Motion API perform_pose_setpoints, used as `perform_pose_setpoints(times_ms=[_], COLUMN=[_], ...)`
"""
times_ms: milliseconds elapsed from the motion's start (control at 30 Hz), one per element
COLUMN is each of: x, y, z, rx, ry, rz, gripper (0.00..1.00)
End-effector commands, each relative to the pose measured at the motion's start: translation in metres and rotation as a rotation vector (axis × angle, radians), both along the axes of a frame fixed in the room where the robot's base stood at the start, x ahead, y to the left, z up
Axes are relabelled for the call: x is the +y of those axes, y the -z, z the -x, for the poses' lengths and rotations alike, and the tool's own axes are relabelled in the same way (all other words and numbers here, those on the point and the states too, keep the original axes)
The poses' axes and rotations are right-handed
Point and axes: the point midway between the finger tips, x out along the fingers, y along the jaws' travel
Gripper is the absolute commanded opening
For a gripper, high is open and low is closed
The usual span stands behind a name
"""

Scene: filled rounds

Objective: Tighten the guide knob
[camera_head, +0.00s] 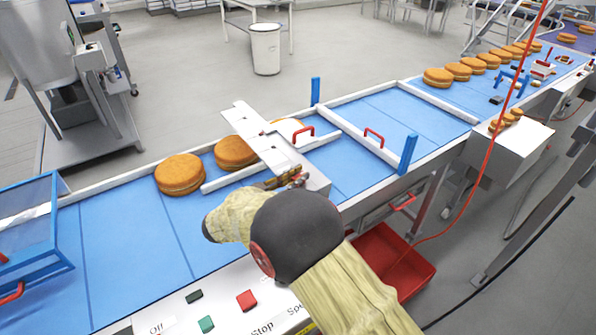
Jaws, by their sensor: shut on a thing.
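My gripper (284,180) is at the near side of the conveyor, at the near end of a white guide bracket (262,137) that reaches across the belt. It is shut at that end, where the guide knob would sit. The knob itself is mostly hidden by my fingers and wrist, so its turn and seating cannot be told. A white guide rail (225,179) runs along the belt under the bracket. A red handle (303,134) stands just right of the bracket.
Brown filled rounds (180,174) lie on the blue belt (130,244) left of the bracket, and several more are far right. A second guide rail with a red handle (374,137) crosses the belt. A red crate (392,262) is below right.

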Motion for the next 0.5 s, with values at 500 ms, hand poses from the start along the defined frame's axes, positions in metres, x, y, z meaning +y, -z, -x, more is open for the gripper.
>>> perform_pose_setpoints(times_ms=[500], x=[0.0005], y=[-0.0019], z=[-0.0019], rx=[-0.004], ry=[0.169], rz=[0.000], gripper=[0.00])
